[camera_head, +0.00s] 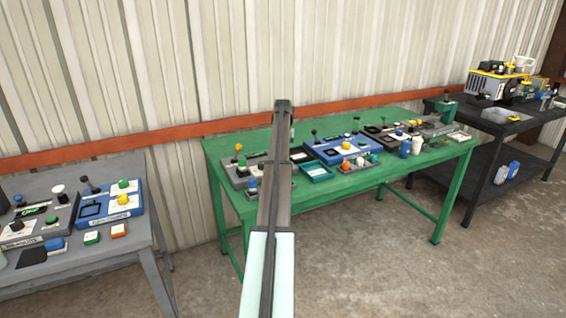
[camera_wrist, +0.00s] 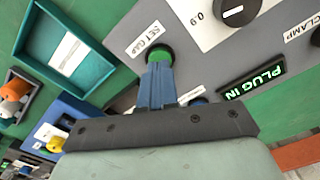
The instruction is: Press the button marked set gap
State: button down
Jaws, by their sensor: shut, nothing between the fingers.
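The label "SET GAP" (camera_wrist: 146,40) is on a grey panel (camera_wrist: 205,72) in the wrist view. Just beside it is a round green button (camera_wrist: 158,56) in a dark ring. My gripper (camera_wrist: 157,70) is shut and empty, its blue fingers together. The fingertips are right at the green button and cover its lower part. I cannot tell whether they touch it. In the head view my arm crosses the green table, and neither my fingertips nor this button can be made out there.
The panel also carries a knob marked 0.9 (camera_wrist: 236,10), a lit "PLUG IN" display (camera_wrist: 256,82) and a "CLAMP" label (camera_wrist: 302,26). A teal tray (camera_wrist: 103,68) lies beside it. The green table (camera_head: 345,186) holds several other control boxes. A grey table (camera_head: 110,253) stands left.

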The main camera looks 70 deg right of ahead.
jog(key=shift+f, duration=0.95)
dwell(0.6)
dwell(0.4)
notch_tip(320, 180, up, 8)
jog(key=shift+f, duration=0.25)
dwell(0.7)
jog(key=shift+w, duration=0.1)
dwell(0.6)
